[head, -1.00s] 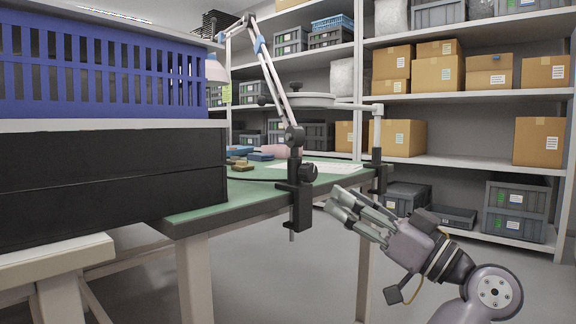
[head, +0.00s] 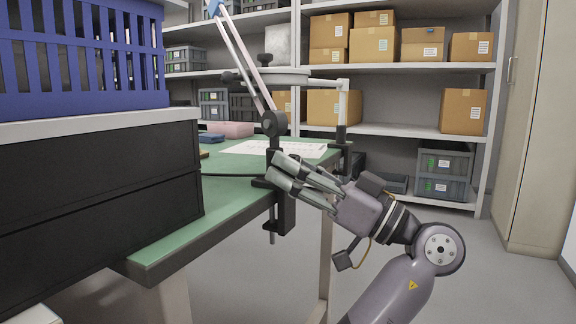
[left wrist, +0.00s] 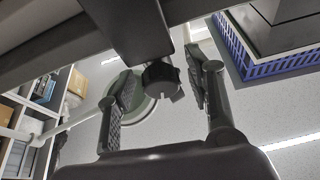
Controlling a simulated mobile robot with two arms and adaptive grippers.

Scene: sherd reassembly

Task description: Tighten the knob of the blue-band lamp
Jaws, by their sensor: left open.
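The blue-band lamp (head: 240,55) has a jointed arm with a blue band at the top edge of the head view. Its black clamp (head: 286,215) grips the near edge of the green-topped table (head: 225,190). My left gripper (head: 277,168) is open, and its fingers overlap the clamp in the head view, hiding the knob there. In the left wrist view, the dark knob (left wrist: 161,77) shows between the two spread fingers (left wrist: 163,92), in front of the clamp body (left wrist: 138,28). I cannot tell whether a finger touches it. My right gripper is not in view.
A ring-shaped lamp head (head: 278,75) hangs over the table, with a second clamp post (head: 342,115) at the right edge. Black drawers (head: 100,185) under a blue crate (head: 120,60) stand at left. Shelves with cartons (head: 372,45) are behind. The floor at right is clear.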

